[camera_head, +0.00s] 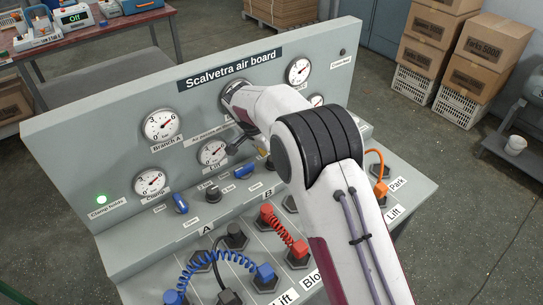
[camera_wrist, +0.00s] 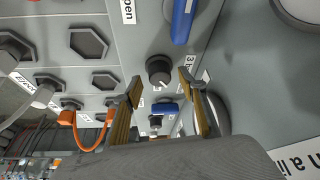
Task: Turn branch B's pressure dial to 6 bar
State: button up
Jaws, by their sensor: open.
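The air board (camera_head: 120,95) has a low ledge with black round dials and blue levers. In the wrist view a black dial (camera_wrist: 159,70) with a white pointer mark lies between and beyond my gripper's (camera_wrist: 160,82) two fingertips, apart from them. I cannot read whether it is branch B's, nor its exact setting. My gripper is open and empty. In the head view my arm hides most of the gripper (camera_head: 246,147) and the dial below it. A gauge (camera_head: 237,93) at the top middle is partly hidden. The left dial (camera_head: 211,191) is in plain view.
Blue levers (camera_head: 180,203) (camera_wrist: 183,20) stand close beside the dials. Below the ledge are plugs with a blue coiled hose (camera_head: 205,258), a red one (camera_head: 283,230) and an orange cable (camera_head: 378,160). Boxes (camera_head: 480,60) stand behind at right.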

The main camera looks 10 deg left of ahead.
jog(key=shift+s+a+r, duration=0.1)
jog(key=shift+s+r, duration=0.05)
jog(key=shift+r, duration=0.3)
jog(key=shift+s+a+r, duration=0.35)
jog(key=shift+s+r, duration=0.25)
jog(key=s+a, duration=0.2)
jog(key=s, duration=0.1)
jog(key=s+a, duration=0.1)
jog(key=s, duration=0.2)
jog(key=s+a, duration=0.2)
jog(key=s, duration=0.1)
jog(key=shift+s+a, duration=0.3)
